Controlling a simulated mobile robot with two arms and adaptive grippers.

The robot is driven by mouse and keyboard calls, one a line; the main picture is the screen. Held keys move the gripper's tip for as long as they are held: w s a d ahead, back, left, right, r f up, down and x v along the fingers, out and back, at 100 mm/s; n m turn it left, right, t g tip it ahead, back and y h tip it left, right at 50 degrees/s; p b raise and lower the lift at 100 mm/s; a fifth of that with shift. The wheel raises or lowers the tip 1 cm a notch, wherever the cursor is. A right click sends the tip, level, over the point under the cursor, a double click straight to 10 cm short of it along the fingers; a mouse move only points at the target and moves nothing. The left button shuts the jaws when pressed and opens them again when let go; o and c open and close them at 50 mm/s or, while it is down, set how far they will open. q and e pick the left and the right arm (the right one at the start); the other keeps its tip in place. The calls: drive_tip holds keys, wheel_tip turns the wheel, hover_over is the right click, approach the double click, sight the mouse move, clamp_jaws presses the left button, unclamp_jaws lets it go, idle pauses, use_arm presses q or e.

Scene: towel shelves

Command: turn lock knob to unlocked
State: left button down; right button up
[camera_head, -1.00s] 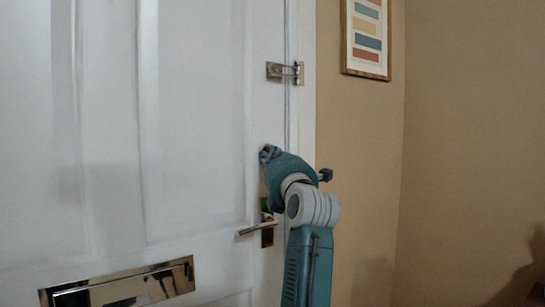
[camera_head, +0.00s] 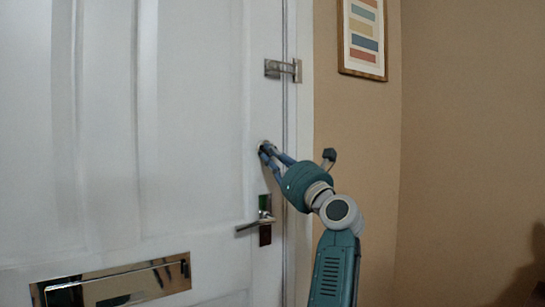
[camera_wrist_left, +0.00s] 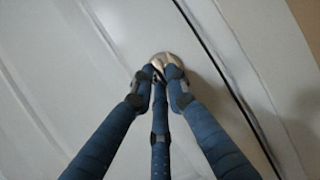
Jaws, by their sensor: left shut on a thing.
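The lock knob (camera_wrist_left: 162,58) is a small round metal piece on the white door, partly hidden behind my fingertips in the left wrist view. My left gripper (camera_head: 268,152) is at the knob, above the door handle, with its body tilted down to the right. In the left wrist view the blue fingers of my left gripper (camera_wrist_left: 160,76) come together on the knob, shut on it. Which way the knob is turned is hidden by the fingers. My right gripper is not in view.
A lever handle (camera_head: 256,225) is on the door below the knob. A metal latch (camera_head: 283,69) spans the door edge above. A letter slot (camera_head: 112,284) is low on the door. A framed picture (camera_head: 363,38) hangs on the tan wall (camera_head: 450,150) at the right.

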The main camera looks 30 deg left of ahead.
use_arm(q)
drive_tip(key=shift+d+r+n+g+y, duration=0.1)
drive_tip(key=shift+r+n+g+y, duration=0.3)
drive_tip(key=shift+n, duration=0.5)
drive_tip(key=c, duration=1.7)
unclamp_jaws()
drive_tip(key=shift+f, duration=0.2)
drive_tip(key=shift+w+f, duration=0.1)
drive_tip(key=v, duration=0.7)
drive_tip(key=shift+s+d, duration=0.25)
drive_tip(key=shift+d, duration=0.05)
